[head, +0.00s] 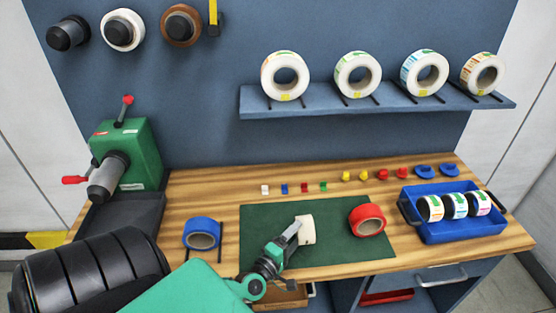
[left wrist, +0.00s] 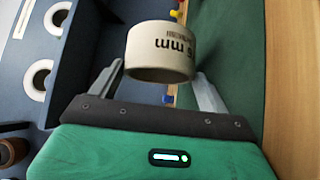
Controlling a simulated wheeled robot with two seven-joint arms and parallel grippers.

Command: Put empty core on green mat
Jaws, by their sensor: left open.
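The empty core (head: 307,230) is a cream cardboard ring over the middle of the green mat (head: 262,222). In the left wrist view the core (left wrist: 160,52) shows dark print ending in "mm" and sits between the finger tips. My left gripper (head: 292,234) is open, its fingers (left wrist: 163,82) on either side of the core's near end with a small gap visible. The gripper partly hides the core in the head view. Whether the core rests fully on the mat is hard to tell. My right gripper is not in view.
A red tape roll (head: 367,220) lies on the mat's right part, and a blue roll (head: 202,233) left of the mat. A blue tray (head: 462,231) with label rolls stands right. The green rewinder (head: 130,155) stands left. Small coloured pieces line the table's back.

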